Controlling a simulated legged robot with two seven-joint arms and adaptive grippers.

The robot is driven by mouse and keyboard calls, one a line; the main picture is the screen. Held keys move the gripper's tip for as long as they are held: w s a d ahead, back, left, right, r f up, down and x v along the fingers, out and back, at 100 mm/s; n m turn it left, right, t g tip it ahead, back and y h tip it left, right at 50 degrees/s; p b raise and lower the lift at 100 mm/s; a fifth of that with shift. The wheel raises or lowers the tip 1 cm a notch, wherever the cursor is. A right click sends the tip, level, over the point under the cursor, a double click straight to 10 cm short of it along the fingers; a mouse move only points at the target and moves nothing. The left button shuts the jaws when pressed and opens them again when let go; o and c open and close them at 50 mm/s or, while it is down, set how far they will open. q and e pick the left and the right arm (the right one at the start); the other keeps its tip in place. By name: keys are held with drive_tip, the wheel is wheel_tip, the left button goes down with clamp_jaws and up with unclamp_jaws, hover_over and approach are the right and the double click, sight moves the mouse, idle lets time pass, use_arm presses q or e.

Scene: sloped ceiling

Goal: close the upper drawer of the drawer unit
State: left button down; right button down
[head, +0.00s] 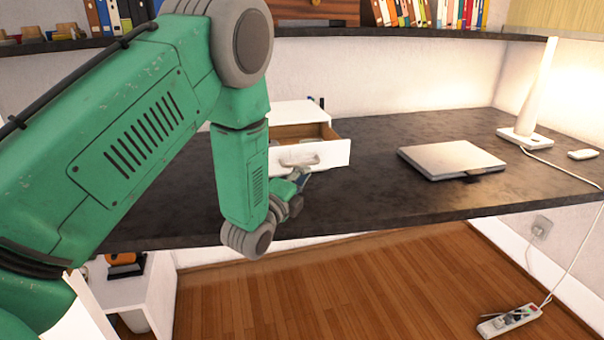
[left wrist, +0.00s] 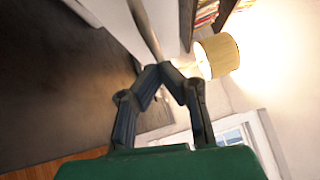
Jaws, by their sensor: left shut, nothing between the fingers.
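The white drawer unit (head: 300,112) stands on the dark desk, partly hidden behind my left arm. Its upper drawer (head: 325,153) is pulled out, with the brown wooden inside showing above the white front. A pale handle (head: 299,159) is on that front. My left gripper (head: 303,178) is just in front of the drawer front, close below the handle; I cannot tell whether it touches. In the left wrist view the fingers (left wrist: 166,70) come together at the tips with nothing held between them. My right gripper is in neither view.
A closed laptop (head: 452,159) lies on the desk (head: 375,205) to the right, with a white lamp (head: 532,100) behind it. A shelf with books (head: 425,14) runs above. A power strip (head: 509,321) lies on the floor. The desk between drawer and laptop is clear.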

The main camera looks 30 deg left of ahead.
use_arm(q)
drive_tip(key=shift+w+r, duration=0.1)
drive_tip(key=shift+w, duration=0.05)
drive_tip(key=w+a+b, duration=0.1)
drive_tip(key=w+a, duration=0.2)
drive_tip(key=w+a+b, duration=0.1)
drive_tip(key=w+a, duration=0.2)
drive_tip(key=a, duration=0.1)
drive_tip(key=w+a+b, duration=0.1)
drive_tip(key=w+a, duration=0.2)
drive_tip(key=a, duration=0.1)
drive_tip(key=shift+w+a+f, duration=0.15)
drive_tip(key=shift+a+f, duration=0.05)
drive_tip(key=shift+a, duration=0.25)
drive_tip(key=shift+r, duration=0.2)
drive_tip(key=shift+w+d, duration=0.1)
